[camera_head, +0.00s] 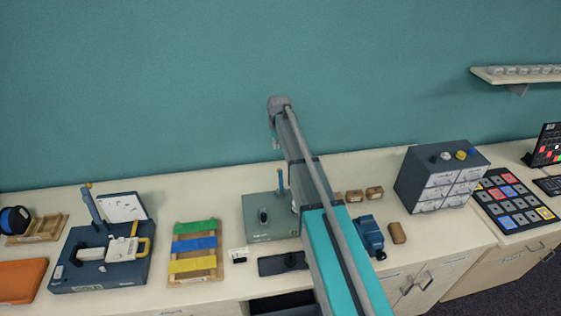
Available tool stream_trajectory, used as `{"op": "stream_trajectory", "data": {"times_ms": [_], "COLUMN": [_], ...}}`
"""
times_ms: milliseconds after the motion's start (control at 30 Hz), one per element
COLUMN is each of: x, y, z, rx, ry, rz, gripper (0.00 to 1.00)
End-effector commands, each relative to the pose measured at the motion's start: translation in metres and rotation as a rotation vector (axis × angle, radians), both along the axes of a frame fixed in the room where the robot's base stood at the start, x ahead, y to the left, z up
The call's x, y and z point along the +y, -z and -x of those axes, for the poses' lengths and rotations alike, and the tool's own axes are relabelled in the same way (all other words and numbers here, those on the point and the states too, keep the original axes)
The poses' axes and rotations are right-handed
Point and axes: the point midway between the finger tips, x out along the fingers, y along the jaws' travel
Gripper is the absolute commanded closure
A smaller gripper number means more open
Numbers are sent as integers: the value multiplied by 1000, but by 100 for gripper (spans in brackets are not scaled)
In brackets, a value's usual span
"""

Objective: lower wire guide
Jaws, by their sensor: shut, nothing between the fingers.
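I cannot tell for sure which part is the wire guide. A grey-green base (262,229) with a thin blue upright post (281,180) and a small black knob stands on the counter just left of my arm. A dark blue machine (98,262) with a tilted blue arm, a white block and a yellow handle (143,246) stands further left. My gripper (276,143) shows small at the far end of my arm, above the grey-green base and against the wall. It is shut and empty. My arm hides the right side of that base.
A rack with green, blue and yellow strips (194,267) lies between the two machines. A dark drawer unit (440,180), a blue device (369,236) and small brown blocks (397,233) stand to the right. A wall shelf (515,76) is at upper right. The back counter strip is mostly clear.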

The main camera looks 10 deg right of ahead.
Motion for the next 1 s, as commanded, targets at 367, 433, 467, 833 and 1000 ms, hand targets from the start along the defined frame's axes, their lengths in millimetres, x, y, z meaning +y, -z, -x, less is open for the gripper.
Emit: {"op": "stream_trajectory", "data": {"times_ms": [367,433,467,833,1000], "x": [1,1,1,2,3], "y": [-1,-1,0,15,28], "z": [-3,-3,-3,-4,-5], "rx": [-1,-1,-1,-1,-1], "ry": [-2,-2,-2,-2,-2], "rz": [0,0,0,0,0], "gripper": [100,100,100,100,100]}}
